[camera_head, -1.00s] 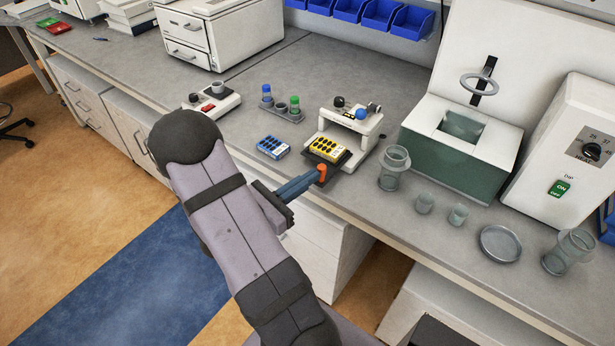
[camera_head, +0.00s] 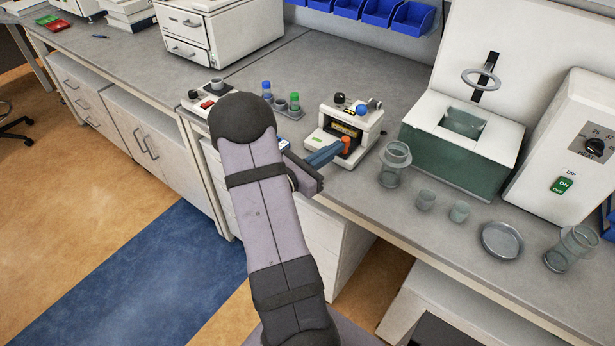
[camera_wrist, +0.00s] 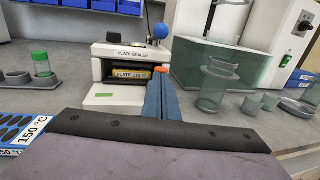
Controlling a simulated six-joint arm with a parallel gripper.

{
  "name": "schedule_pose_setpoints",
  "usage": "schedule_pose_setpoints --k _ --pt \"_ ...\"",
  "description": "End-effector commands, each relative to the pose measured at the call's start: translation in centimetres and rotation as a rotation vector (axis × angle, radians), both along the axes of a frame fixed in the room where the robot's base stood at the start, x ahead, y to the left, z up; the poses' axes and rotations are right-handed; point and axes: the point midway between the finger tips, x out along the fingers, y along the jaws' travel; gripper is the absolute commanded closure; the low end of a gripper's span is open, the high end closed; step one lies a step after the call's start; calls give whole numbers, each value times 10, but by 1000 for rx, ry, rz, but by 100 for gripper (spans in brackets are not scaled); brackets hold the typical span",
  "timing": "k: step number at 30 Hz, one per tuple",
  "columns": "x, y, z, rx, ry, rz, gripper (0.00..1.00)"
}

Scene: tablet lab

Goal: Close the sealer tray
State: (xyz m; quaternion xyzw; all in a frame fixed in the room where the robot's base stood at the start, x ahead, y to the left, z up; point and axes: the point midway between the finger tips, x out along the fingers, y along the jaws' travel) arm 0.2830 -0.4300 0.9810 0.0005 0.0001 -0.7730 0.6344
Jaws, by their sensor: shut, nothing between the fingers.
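The plate sealer (camera_head: 352,118) is a small white unit with a blue ball knob on top; it also shows in the wrist view (camera_wrist: 122,49). Its tray is inside the dark front opening, largely hidden. The front edge of a yellow plate (camera_wrist: 132,73), labelled 170 °C, shows in the opening. My gripper (camera_head: 343,146) is shut and empty, its blue fingers in front of the sealer's right side. In the wrist view, my gripper (camera_wrist: 168,70) covers part of the opening. Orange shows at the fingertips; I cannot tell whether they touch the tray.
A blue 150 °C plate (camera_wrist: 18,130) lies left of the sealer. A tube rack (camera_head: 283,104) and a switch box (camera_head: 214,100) stand further left. A glass jar (camera_head: 393,165) stands close on the right. Small beakers (camera_head: 426,199) and a green-fronted bath (camera_head: 455,155) are beyond.

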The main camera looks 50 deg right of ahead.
Motion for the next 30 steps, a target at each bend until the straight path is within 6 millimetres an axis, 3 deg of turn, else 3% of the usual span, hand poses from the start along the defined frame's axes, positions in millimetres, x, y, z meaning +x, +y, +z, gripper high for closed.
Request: schedule_pose_setpoints --k 4,17,23,30 --pt "0 -10 0 -1 0 1 100" --pt "1 -9 4 -8 -3 2 100" --pt "5 9 3 -6 -1 5 100" --pt "14 53 -2 -2 0 9 100"
